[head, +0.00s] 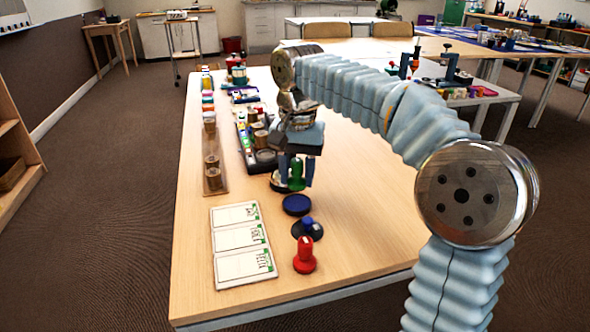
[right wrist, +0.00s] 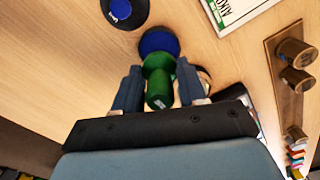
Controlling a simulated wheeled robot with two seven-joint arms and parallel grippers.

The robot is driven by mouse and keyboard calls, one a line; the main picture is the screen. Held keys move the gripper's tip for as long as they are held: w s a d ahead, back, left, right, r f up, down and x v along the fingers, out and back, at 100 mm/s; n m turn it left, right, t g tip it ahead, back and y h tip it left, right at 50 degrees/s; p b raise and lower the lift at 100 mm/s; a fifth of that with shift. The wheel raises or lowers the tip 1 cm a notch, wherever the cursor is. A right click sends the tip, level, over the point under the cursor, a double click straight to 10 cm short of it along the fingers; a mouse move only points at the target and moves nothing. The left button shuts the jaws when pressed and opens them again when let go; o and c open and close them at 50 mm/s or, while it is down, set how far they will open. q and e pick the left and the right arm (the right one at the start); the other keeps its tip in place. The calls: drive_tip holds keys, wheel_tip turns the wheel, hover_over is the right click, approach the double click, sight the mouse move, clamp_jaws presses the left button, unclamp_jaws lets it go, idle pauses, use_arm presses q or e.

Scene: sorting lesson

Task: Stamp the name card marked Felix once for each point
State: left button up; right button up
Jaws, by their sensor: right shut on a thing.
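My right gripper (head: 295,184) is shut on a green stamp (head: 296,172), which also shows between the fingers in the right wrist view (right wrist: 158,80). The stamp is upright, just behind a round blue ink pad (head: 297,204), seen in the wrist view (right wrist: 158,42) too. I cannot tell whether its base touches anything. Three white name cards with green corners lie in a column at the left: far (head: 235,214), middle (head: 239,237) and near (head: 245,267). The lettering is too small to tell surely which says Felix. My left gripper is not in view.
A blue-topped stamp with a dark base (head: 308,229) and a red stamp (head: 304,256) stand in front of the pad, right of the cards. The tabletop's right side is clear.

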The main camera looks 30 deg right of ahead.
sight(297, 186)
drive_tip(key=shift+f, duration=0.3)
drive_tip(key=shift+f+b, duration=1.05)
drive_tip(key=shift+f, duration=0.35)
drive_tip(key=shift+f+b, duration=0.35)
drive_tip(key=shift+f, duration=0.15)
drive_tip(key=shift+f, duration=0.1)
idle(1.4)
drive_tip(key=shift+p, duration=0.3)
wheel_tip(297, 186, up, 3)
drive_tip(key=p, duration=0.3)
wheel_tip(297, 186, up, 4)
drive_tip(key=p, duration=0.3)
drive_tip(key=shift+p, duration=0.3)
